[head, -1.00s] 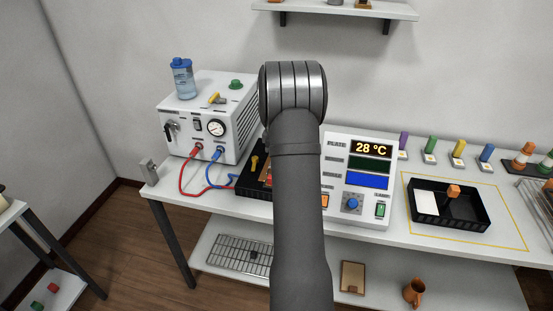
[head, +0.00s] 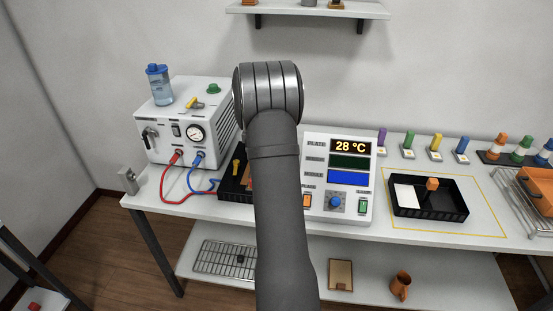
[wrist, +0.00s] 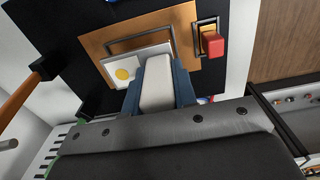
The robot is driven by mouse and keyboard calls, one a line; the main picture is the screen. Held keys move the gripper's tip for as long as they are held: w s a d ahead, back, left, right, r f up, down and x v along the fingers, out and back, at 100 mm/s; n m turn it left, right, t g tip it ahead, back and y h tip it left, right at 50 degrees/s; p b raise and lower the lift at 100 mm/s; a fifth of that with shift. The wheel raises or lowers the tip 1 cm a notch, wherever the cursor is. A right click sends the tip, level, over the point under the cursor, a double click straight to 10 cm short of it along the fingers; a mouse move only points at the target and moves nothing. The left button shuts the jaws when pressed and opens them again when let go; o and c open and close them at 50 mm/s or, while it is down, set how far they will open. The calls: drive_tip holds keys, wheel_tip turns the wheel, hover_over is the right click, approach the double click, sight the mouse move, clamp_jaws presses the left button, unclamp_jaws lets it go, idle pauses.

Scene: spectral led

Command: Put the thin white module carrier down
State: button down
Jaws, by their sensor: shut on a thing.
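In the wrist view, my gripper (wrist: 158,72) has two dark blue fingers shut on the white block-like grip (wrist: 157,88) of the thin white module carrier (wrist: 110,68). The carrier has a yellow round spot and is over a copper-coloured plate (wrist: 186,30) with a thin frame, on a black station (wrist: 70,42). I cannot tell whether the carrier touches the plate. In the head view my arm hides the gripper and carrier; only part of the black station (head: 232,190) shows, left of the arm.
A red block-like knob (wrist: 212,42) is beside the copper plate. A white pump box (head: 185,125) with red and blue hoses stands left of the station. A control panel (head: 345,215) reading 28 °C is at right. Further right, a black tray (head: 430,213) holds an orange block.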

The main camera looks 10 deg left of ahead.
drive_tip(key=w+d+r+m, duration=0.2)
drive_tip(key=w+d+r, duration=0.2)
drive_tip(key=d+r, duration=0.3)
drive_tip(key=w+d+r+m, duration=0.1)
drive_tip(key=w+d+r, duration=0.2)
drive_tip(key=d+r, duration=0.35)
drive_tip(key=s+d+r+m, duration=0.5)
drive_tip(key=s+d+m, duration=0.7)
drive_tip(key=s+m, duration=0.25)
drive_tip(key=n, duration=1.3)
hover_over(404, 204)
wheel_tip(404, 204, down, 9)
wheel_tip(404, 204, down, 18)
drive_tip(key=shift+r, duration=0.25)
drive_tip(key=shift+f, duration=0.15)
